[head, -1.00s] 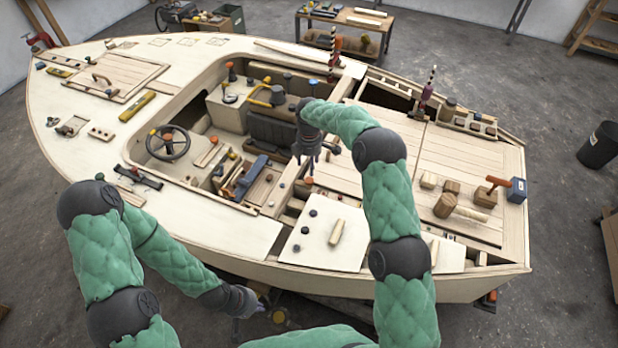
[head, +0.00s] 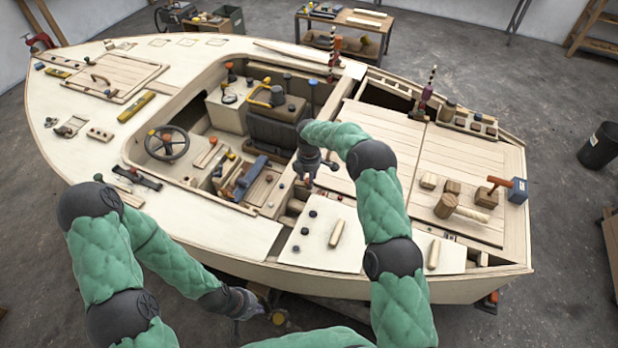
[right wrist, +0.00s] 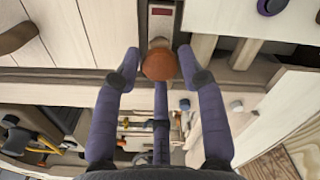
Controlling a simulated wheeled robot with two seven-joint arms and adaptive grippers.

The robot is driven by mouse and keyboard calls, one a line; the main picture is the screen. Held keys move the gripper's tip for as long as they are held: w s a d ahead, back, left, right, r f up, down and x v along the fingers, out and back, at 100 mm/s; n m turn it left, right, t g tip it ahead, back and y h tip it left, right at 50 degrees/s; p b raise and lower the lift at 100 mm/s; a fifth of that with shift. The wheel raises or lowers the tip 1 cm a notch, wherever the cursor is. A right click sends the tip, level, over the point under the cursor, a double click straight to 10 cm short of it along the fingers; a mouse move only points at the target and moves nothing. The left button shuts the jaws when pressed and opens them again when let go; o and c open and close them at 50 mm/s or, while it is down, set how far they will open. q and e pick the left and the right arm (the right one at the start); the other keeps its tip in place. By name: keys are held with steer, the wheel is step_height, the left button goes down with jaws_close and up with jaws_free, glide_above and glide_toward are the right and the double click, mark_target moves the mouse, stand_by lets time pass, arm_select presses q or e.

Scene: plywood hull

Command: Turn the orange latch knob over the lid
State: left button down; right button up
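The orange latch knob (right wrist: 159,64) shows in the right wrist view as a round ball at the end of a pale latch plate (right wrist: 162,22) with a red mark. My right gripper (right wrist: 159,72) is open, its fingers on both sides of the knob with small gaps visible. A further finger is below it in the picture. In the head view my right gripper (head: 306,180) is low over the hull's middle and hides the knob. A pale planked panel (right wrist: 60,25), perhaps the lid, lies left of the latch in the wrist view. My left gripper (head: 245,304) hangs outside the hull's near side; its fingers are unclear.
A white panel (head: 318,250) with dark knobs and a wooden handle lies just nearer than my right gripper. The open cockpit with a steering wheel (head: 167,143) is to the left. Mallets and blocks (head: 447,205) lie on the planked deck at right.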

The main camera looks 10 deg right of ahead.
jaws_close()
steer(key=shift+m, duration=0.3)
steer(key=m+b, duration=0.2)
steer(key=m, duration=0.1)
steer(key=shift+f+m, duration=0.1)
steer(key=shift+m, duration=0.2)
steer(key=m+b, duration=0.1)
steer(key=m, duration=0.3)
steer(key=shift+m, duration=0.3)
steer(key=m+b, duration=0.1)
steer(key=m, duration=0.4)
steer(key=m+b, duration=0.1)
steer(key=m, duration=0.5)
